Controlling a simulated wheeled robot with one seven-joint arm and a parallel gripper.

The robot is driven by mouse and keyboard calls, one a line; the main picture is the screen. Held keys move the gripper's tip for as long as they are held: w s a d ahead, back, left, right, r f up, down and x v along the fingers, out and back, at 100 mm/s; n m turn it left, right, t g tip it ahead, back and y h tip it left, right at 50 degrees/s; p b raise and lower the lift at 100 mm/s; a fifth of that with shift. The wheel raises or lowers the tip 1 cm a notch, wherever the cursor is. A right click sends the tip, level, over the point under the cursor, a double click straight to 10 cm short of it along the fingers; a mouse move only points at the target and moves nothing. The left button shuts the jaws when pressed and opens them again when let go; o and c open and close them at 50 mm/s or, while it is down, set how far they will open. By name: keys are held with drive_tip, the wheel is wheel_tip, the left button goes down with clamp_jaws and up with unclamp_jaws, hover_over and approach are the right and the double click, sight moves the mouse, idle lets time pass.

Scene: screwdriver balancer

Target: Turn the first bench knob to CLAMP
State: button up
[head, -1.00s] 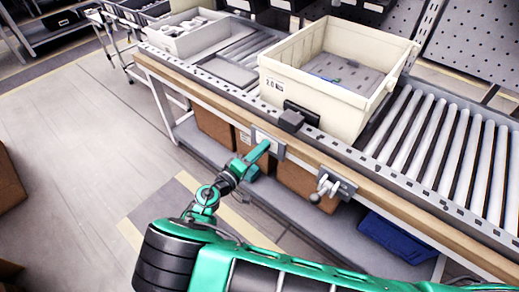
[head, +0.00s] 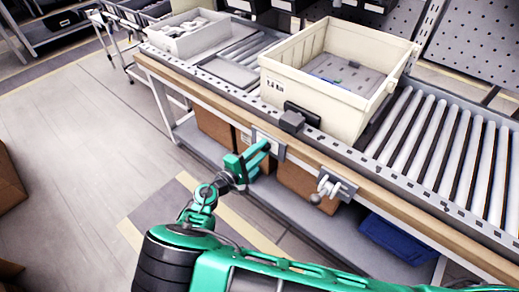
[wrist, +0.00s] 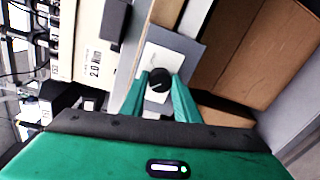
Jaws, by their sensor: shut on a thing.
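The first bench knob (wrist: 158,82) is a round black knob with a pale pointer line. It sits on a white plate (wrist: 163,60) fixed to the front edge of the bench. My gripper (wrist: 160,90) is shut on the knob, with one green finger on each side. In the head view my gripper (head: 262,150) reaches the grey bracket (head: 272,143) on the bench front and hides the knob. The plate's lettering is too small to read, so I cannot tell which mark the pointer faces.
A second bracket with a pale lever handle (head: 328,187) is to the right on the bench front. A cream bin (head: 310,103) stands on the conveyor above. Cardboard boxes (head: 295,180) and a blue crate (head: 395,237) are on the shelf below.

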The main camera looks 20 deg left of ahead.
drive_tip(key=shift+a+f, duration=0.1)
drive_tip(key=shift+a, duration=0.05)
drive_tip(key=o, duration=1)
drive_tip(key=shift+o, duration=0.2)
drive_tip(key=shift+s, duration=0.1)
drive_tip(key=v, duration=1)
drive_tip(key=shift+s, duration=0.25)
drive_tip(key=shift+a, duration=0.1)
